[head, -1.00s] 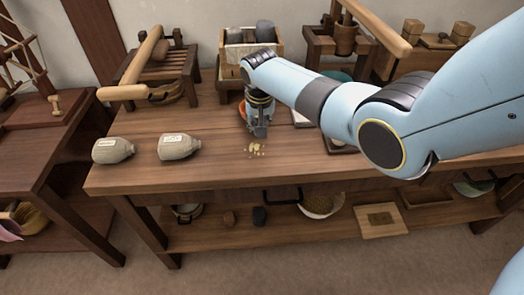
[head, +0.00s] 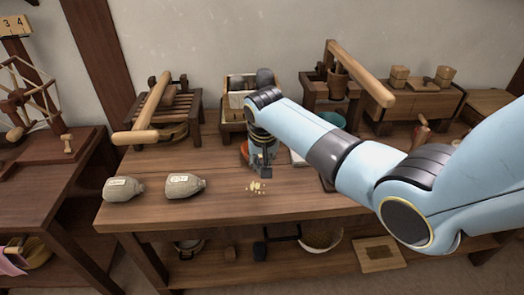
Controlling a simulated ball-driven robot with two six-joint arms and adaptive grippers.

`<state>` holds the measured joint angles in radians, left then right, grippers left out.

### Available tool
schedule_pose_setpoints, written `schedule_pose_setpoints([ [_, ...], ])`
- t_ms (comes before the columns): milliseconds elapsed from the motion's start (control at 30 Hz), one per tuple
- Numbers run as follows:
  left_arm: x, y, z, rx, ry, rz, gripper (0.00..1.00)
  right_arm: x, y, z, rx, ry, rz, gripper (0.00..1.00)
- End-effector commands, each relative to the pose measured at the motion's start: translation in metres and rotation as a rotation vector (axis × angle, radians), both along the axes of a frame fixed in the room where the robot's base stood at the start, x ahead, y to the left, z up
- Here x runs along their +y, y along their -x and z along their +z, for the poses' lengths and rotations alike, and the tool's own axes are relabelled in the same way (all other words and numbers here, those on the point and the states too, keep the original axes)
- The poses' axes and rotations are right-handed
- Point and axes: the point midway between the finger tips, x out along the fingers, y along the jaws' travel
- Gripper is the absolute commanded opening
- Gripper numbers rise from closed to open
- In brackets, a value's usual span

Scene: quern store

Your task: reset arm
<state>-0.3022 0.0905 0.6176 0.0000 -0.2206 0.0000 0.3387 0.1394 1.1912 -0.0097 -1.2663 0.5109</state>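My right arm reaches in from the right edge over the wooden bench (head: 225,210). My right gripper (head: 266,170) points down above the bench, just behind a small scatter of pale yellow bits (head: 256,187). Its fingers are small and dark here, and I cannot tell whether they are open or shut. An orange-red rounded thing (head: 244,150) is partly hidden behind the gripper. My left gripper is not in view.
A slatted wooden press (head: 170,105), a wooden crate (head: 234,113) and a lever-armed stand (head: 318,92) line the back. The front left of the bench top is mostly clear.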

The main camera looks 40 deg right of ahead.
Motion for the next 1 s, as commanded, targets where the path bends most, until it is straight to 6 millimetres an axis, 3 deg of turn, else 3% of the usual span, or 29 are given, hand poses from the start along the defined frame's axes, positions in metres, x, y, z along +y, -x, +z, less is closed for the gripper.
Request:
schedule_pose_setpoints([
  [200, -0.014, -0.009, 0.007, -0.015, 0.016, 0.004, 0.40, 0.005, 0.008, 0.029, 0.000, -0.001, 0.000, 0.00],
  [567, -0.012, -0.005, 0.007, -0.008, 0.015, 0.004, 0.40, 0.008, 0.017, 0.033, 0.004, 0.002, 0.016, 0.00],
  [667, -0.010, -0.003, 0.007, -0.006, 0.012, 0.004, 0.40, 0.014, 0.045, 0.031, 0.008, 0.013, 0.073, 0.00],
  [767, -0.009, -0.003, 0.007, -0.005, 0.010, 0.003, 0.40, 0.025, 0.093, 0.035, 0.012, 0.032, 0.174, 0.00],
  [900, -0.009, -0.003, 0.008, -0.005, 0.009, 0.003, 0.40, 0.040, 0.158, 0.053, 0.014, 0.057, 0.315, 0.00],
  [1000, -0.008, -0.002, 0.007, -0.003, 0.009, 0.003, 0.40, 0.047, 0.191, 0.068, 0.013, 0.069, 0.386, 0.00],
])
